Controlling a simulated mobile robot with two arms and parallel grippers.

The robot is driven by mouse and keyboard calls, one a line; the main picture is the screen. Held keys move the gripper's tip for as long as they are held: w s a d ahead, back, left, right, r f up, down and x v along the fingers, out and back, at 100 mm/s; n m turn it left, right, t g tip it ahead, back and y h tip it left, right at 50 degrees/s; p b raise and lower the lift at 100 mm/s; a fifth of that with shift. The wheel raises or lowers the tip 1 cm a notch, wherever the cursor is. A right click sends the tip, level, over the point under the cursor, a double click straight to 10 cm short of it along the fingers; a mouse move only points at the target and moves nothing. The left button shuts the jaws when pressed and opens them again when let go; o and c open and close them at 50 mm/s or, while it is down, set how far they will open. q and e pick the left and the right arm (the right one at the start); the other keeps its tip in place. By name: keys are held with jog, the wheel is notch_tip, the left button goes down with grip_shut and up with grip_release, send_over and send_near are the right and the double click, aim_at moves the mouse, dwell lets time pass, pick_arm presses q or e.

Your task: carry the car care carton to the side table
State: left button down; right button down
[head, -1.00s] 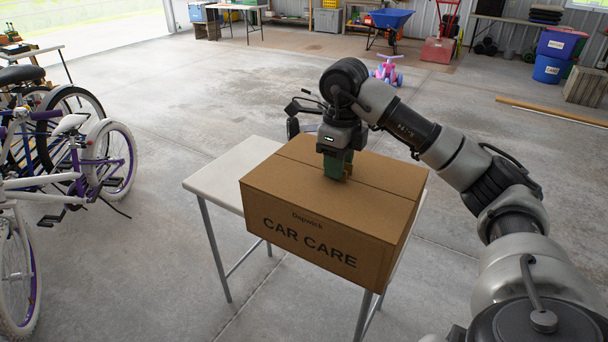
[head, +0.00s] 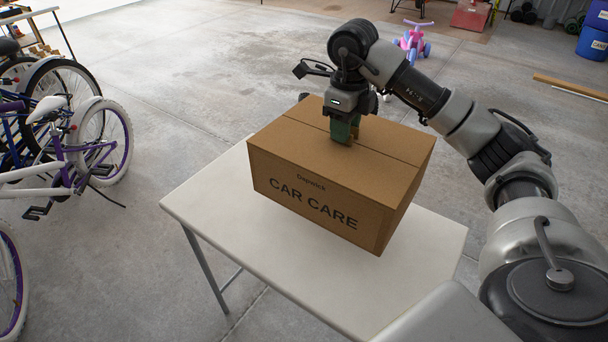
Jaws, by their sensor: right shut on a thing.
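The car care carton (head: 310,203) is a closed brown cardboard box with "CAR CARE" on its front face. It is over the white top of the side table (head: 215,203); I cannot tell whether its underside touches the top. My right gripper (head: 343,138) is at the carton's upper face, near the middle, pointing down and shut on the carton. The fingertips are partly hidden. The carton hides the back part of the table. My left gripper is not in view.
White and purple bicycles (head: 100,150) stand at the left, apart from the table. A pink and purple ride-on toy (head: 412,42) is on the floor behind my right arm. A wooden beam (head: 570,86) lies at the right. The floor behind the table is mostly clear.

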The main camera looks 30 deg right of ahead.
aim_at(297, 134)
jog(key=w+a+f, duration=0.1)
jog(key=w+a, duration=0.1)
jog(key=w+a+f, duration=0.2)
jog(key=a, duration=0.1)
jog(key=w+a+f+p, duration=0.1)
jog(key=w+a+f, duration=0.1)
jog(key=shift+w+a+f, duration=0.15)
jog(key=shift+w+f, duration=0.05)
jog(key=shift+f, duration=0.05)
notch_tip(297, 134, down, 4)
jog(key=shift+r+p, duration=0.1)
jog(key=shift+p, duration=0.2)
jog(key=shift+f, duration=0.2)
jog(key=c, duration=0.8)
grip_release()
